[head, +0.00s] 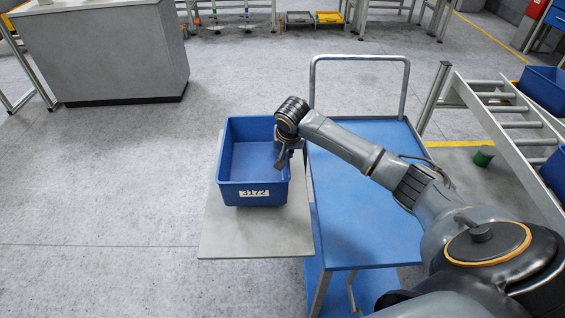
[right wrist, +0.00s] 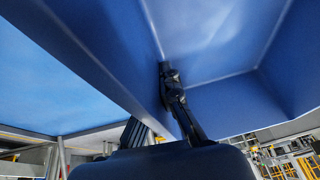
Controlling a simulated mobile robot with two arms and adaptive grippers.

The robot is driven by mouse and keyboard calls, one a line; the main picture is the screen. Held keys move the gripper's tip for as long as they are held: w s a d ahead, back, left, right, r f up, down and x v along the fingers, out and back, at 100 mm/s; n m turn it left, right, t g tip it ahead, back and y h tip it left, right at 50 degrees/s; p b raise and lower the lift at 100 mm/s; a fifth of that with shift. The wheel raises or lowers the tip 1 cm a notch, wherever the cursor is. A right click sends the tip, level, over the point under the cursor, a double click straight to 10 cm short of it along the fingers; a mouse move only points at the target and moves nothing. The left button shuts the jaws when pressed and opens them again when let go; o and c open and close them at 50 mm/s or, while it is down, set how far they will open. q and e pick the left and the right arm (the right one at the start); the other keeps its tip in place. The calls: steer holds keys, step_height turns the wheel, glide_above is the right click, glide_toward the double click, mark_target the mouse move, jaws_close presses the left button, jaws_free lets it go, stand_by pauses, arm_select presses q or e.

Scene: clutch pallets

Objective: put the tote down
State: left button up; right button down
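The blue tote (head: 228,192) is upright and looks empty, with a white label on its near wall. It is over the grey board (head: 255,240) left of the blue cart; I cannot tell whether its base touches the board. My right gripper (head: 281,162) is at the tote's right wall. In the right wrist view, my right gripper (right wrist: 168,95) straddles the tote wall (right wrist: 108,55), with one finger against the inside and the other mostly hidden outside. It looks shut on that wall. My left gripper is not in view.
The blue cart (head: 365,225) with its metal handle (head: 358,58) stands right beside the board. A sloped metal rack (head: 510,125) with blue bins (head: 543,88) is at the right. A grey cabinet (head: 105,50) stands at the far left. The floor at left is clear.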

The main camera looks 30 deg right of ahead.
steer(key=shift+w+a+f, duration=0.2)
steer(key=shift+w+f, duration=0.2)
step_height(320, 180, down, 3)
steer(key=shift+f, duration=0.15)
steer(key=c, duration=1.5)
jaws_free()
steer(key=v, duration=1.2)
